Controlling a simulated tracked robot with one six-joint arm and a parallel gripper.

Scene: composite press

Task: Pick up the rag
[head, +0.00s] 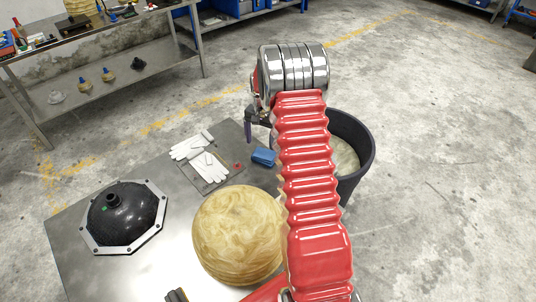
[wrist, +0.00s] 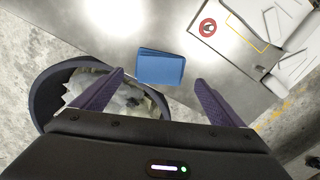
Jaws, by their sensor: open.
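The rag is a small blue folded cloth (head: 264,156) on the metal table, near its far right edge and close to the bin. In the wrist view the rag (wrist: 161,67) lies flat, centred between and slightly beyond the two dark purple fingertips. My gripper (wrist: 159,80) is open and empty, with clear space between its fingers. In the head view my red arm hides most of the gripper; only a dark finger shows beside the silver wrist, above the rag. The height of the gripper over the rag is hard to tell.
A dark round bin (head: 368,160) with pale crumpled contents stands beside the table, partly under my arm. White gloves (head: 207,164) lie left of the rag. A yellowish dome (head: 235,235) and a black dome with a metal flange (head: 124,216) sit on the table (head: 185,230).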

